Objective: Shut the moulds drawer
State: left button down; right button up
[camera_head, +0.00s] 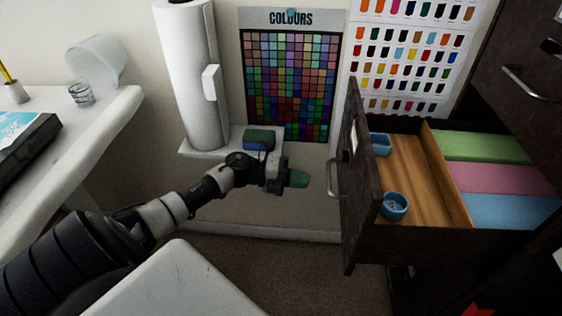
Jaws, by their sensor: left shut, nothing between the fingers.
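The dark drawer (352,222) stands pulled open from the dark cabinet at the right, its front panel facing left. Its bar handle (333,180) is on that front. Inside are two small blue moulds (395,206) on a bare wooden floor, a wooden divider, and green, pink and blue slabs behind it. A pale label on the front is too small to read. My left gripper (297,179), with green fingertips, is shut and empty. It appears just left of the handle at about its height, with a gap between them. My right gripper is out of view.
A wall shelf (190,150) with a paper roll (190,75) and a green-and-blue sponge (259,140) is close behind my left wrist. A white table (95,130) is at the left. Another closed drawer with a handle (530,84) is upper right. Bare floor shows below the gripper.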

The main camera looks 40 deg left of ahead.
pick_arm(q)
jog(key=shift+w+d+r, duration=0.2)
jog(key=shift+w+d, duration=0.35)
jog(key=shift+d, duration=0.3)
jog(key=shift+w+d+r, duration=0.15)
jog(key=shift+w+d, duration=0.4)
jog(key=shift+d, duration=0.25)
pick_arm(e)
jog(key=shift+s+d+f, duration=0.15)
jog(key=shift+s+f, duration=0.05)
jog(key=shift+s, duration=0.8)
